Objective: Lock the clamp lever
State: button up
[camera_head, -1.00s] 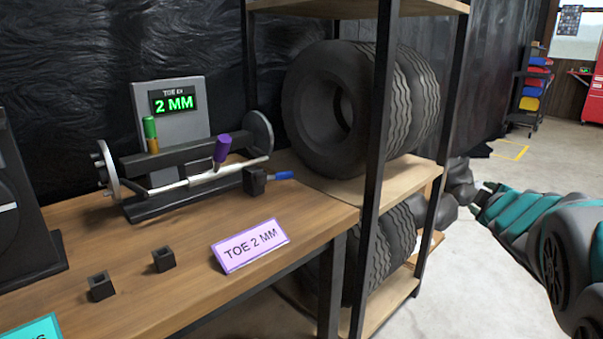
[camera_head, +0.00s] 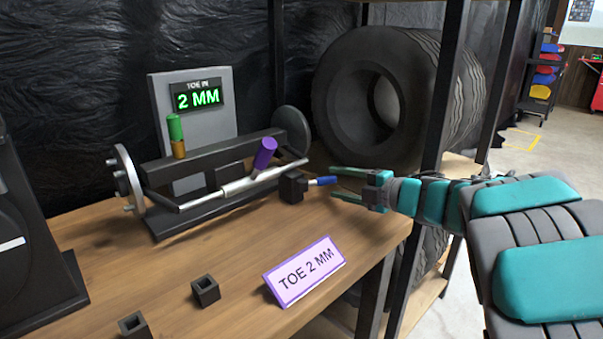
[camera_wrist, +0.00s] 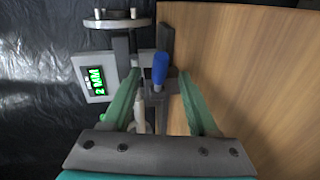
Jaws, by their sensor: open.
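A lever with a blue handle (camera_head: 325,181) sticks out to the right from a black block (camera_head: 292,187) at the right end of the toe rig (camera_head: 222,151). I take it for the clamp lever. My gripper (camera_head: 340,183) is open just right of the handle, with its fingers pointing left towards it. In the wrist view the blue handle (camera_wrist: 160,68) appears between the two green fingertips, touching neither as far as I can see. A purple grip (camera_head: 265,153) stands on the silver rod (camera_head: 235,186). A green-topped peg (camera_head: 175,128) stands further left.
The rig's display (camera_head: 197,98) reads "TOE IN 2 MM". A purple-edged "TOE 2 MM" sign (camera_head: 303,271) and two small black sockets (camera_head: 205,290) sit on the bench (camera_head: 235,258). A shelf post (camera_head: 447,85) and tyres (camera_head: 365,95) stand close behind my arm.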

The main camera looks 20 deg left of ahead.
jog(key=x, duration=0.6)
jog(key=shift+a+p, duration=0.25)
jog(key=shift+p, duration=0.05)
jog(key=shift+w+a+f, duration=0.15)
jog(key=shift+w+a, duration=0.1)
jog(key=shift+a, duration=0.25)
jog(key=shift+c, duration=0.3)
grip_shut()
dwell(0.5)
